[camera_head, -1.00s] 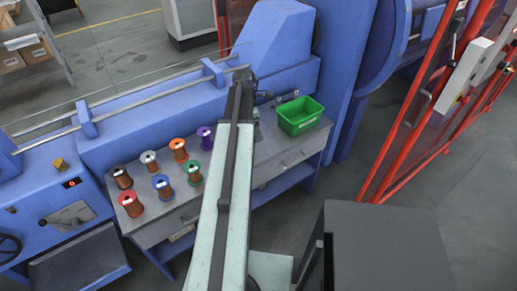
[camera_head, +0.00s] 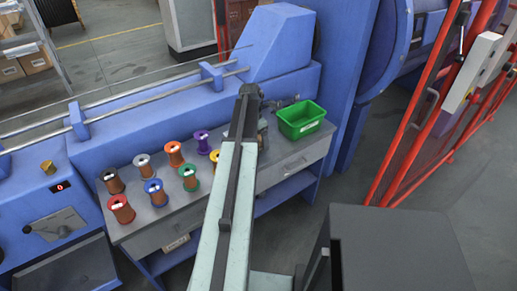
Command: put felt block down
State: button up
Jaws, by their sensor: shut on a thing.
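My arm reaches up the middle of the view, and its end stands over the grey workbench (camera_head: 285,163). My gripper (camera_head: 262,134) hangs below the arm's end, mostly hidden behind the arm, with only a small grey part at its right side. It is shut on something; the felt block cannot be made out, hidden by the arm. The gripper is just left of the green bin (camera_head: 303,128), above the bench's back part. Whether the held thing touches the bench top cannot be seen.
Several wire spools stand on the bench's left part, among them a red one (camera_head: 121,208) and a yellow one (camera_head: 214,157) close to the arm. The blue machine (camera_head: 150,125) runs behind the bench. A red guard fence (camera_head: 420,110) stands at right.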

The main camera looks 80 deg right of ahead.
notch_tip(320, 180, down, 3)
jog(key=shift+f+b, duration=0.15)
jog(key=shift+b, duration=1)
jog(key=shift+r, duration=0.2)
jog(key=shift+f, duration=0.2)
jog(key=o, duration=1.1)
jog(key=shift+c, duration=0.2)
jog(key=shift+r, duration=0.1)
jog(key=r+p, duration=0.4)
jog(key=w+r+p, duration=0.1)
jog(key=r+p, duration=0.3)
jog(key=a+r+p, duration=0.1)
jog(key=r+p, duration=0.3)
jog(key=shift+w+a+r+p, duration=0.1)
jog(key=shift+w+r+p, duration=0.1)
jog(key=shift+p, duration=0.15)
jog(key=shift+f, duration=0.15)
